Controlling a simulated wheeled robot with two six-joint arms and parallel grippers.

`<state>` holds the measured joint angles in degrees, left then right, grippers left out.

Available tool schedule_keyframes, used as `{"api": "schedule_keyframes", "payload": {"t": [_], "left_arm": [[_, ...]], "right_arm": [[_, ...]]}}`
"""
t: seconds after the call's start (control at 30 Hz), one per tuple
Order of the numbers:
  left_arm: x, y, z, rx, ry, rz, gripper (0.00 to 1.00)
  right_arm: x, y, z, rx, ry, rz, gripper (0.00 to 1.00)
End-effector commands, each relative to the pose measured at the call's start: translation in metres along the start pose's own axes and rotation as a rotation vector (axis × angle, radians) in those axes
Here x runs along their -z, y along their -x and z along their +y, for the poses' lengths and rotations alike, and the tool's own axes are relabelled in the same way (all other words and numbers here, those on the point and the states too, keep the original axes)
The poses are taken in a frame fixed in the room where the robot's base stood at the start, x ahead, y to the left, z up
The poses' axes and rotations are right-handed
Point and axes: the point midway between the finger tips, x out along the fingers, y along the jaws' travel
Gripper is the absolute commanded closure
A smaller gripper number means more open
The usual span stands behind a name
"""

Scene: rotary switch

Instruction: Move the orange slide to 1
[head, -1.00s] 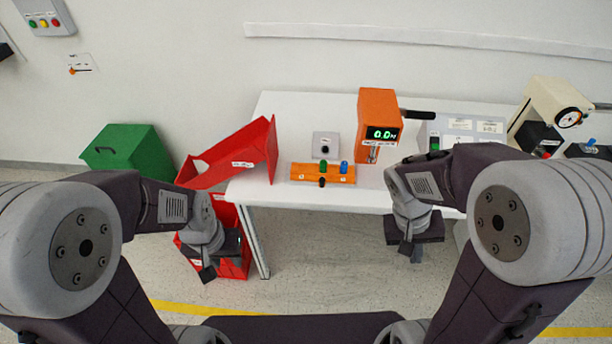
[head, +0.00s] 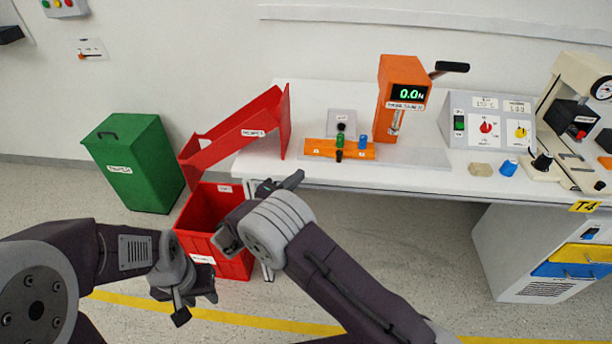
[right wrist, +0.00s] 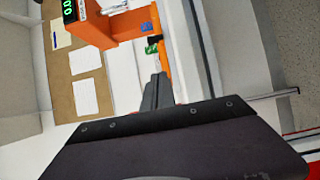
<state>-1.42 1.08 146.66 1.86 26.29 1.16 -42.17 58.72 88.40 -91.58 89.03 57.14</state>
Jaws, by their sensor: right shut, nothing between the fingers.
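An orange slide block (head: 317,154) lies near the front edge of the white table. A black knob (head: 339,156) sits at the middle of its front side, between small white labels too blurred to read. A green knob (head: 340,140) and a blue knob (head: 363,142) stand on or just behind it. My right gripper (head: 298,178) is shut and empty, in front of and left of the block, apart from it. In the right wrist view its fingers (right wrist: 158,92) point toward the orange block (right wrist: 163,50). My left gripper (head: 194,305) hangs low at the left, away from the table; its opening is unclear.
An orange press (head: 402,75) with a green display stands right of the block. A red bin (head: 203,205) and a red tilted tray (head: 235,130) are at the left. A green bin (head: 135,165) stands farther left.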

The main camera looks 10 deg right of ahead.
Motion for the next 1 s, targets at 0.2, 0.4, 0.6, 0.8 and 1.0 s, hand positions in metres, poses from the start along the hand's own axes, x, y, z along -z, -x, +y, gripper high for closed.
{"api": "schedule_keyframes", "payload": {"t": [0.2,0.4,0.6,0.8,1.0], "left_arm": [[0.0,-0.003,0.0,0.0,0.0,0.0,0.64],[-0.001,-0.005,0.0,0.0,0.0,0.0,0.64],[-0.001,-0.005,0.0,0.0,0.0,0.0,0.64],[-0.001,-0.005,0.0,0.0,0.0,-0.001,0.64],[-0.001,-0.005,0.0,0.0,0.0,-0.001,0.64]], "right_arm": [[-0.002,-0.05,-0.001,0.001,-0.001,-0.006,1.0],[-0.008,-0.088,0.0,0.001,0.002,-0.004,1.0],[-0.025,-0.104,0.0,0.0,0.001,-0.003,1.0],[-0.029,-0.108,0.0,0.001,0.0,-0.002,1.0],[-0.029,-0.108,0.0,0.001,0.0,-0.002,1.0]]}}
